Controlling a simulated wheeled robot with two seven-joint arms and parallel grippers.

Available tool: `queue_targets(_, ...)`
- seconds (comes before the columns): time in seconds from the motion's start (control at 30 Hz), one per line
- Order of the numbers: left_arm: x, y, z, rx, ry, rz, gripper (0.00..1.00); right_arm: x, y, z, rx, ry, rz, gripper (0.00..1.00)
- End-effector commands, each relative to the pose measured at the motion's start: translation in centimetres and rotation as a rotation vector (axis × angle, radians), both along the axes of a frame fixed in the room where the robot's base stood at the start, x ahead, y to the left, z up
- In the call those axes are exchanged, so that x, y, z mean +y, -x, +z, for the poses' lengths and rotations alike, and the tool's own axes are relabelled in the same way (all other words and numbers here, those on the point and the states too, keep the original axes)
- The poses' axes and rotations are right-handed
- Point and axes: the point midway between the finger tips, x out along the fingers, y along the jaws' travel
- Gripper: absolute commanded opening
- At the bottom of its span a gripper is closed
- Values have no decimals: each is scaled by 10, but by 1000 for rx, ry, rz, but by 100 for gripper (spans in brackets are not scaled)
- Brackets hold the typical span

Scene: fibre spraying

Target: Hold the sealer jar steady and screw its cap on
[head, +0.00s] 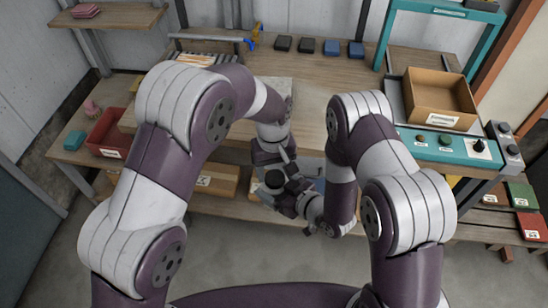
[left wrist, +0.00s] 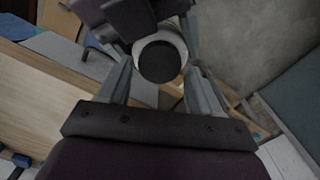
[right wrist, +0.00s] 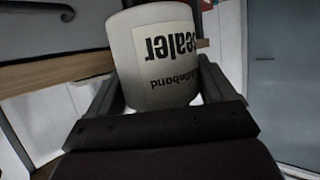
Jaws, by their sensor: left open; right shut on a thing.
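My right gripper (right wrist: 160,75) is shut on the white sealer jar (right wrist: 165,35). The jar's label reads upside down in the right wrist view. In the left wrist view, a dark round disc (left wrist: 159,61) shows inside the jar's pale rim. I cannot tell whether it is the cap or the jar's dark mouth. My left gripper (left wrist: 160,75) is open, with its fingers on either side of the jar's end; contact is not clear. In the head view, both grippers meet low in the middle, in front of the bench, and largely hide the jar.
The wooden bench (head: 310,72) lies behind my arms. An open cardboard box (head: 440,92) stands at its right, beside a teal control panel (head: 440,145). A red bin (head: 108,133) is at the left. Several small dark and blue blocks (head: 307,45) line the back.

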Motion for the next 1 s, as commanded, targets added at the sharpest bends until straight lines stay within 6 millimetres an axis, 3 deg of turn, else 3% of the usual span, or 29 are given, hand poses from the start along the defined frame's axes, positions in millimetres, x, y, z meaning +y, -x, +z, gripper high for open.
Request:
queue_targets(0.2, 0, 1, -17, 0, 0, 0, 64, 0, 0, 1, -1, -1, 0, 0)
queue_targets(0.47, 0, 0, -19, -1, 0, 0, 64, 0, 0, 0, -1, -1, 0, 0)
queue_targets(0.5, 0, 0, -19, -1, 0, 0, 61, 0, 0, 0, -1, -1, 0, 0)
queue_targets(0.63, 0, 0, -19, -1, 0, 0, 18, 0, 0, 0, -1, -1, 0, 0)
queue_targets(0.73, 0, 0, -19, -1, 0, -12, 17, 0, 0, 0, -1, -1, 0, 0)
queue_targets(0.9, 0, 0, -19, -6, 5, -244, 17, 0, 0, 0, -1, 0, -1, 0)
queue_targets(1.0, 0, 0, -19, -5, 6, -289, 17, 0, 0, 0, -1, 0, -1, 0)
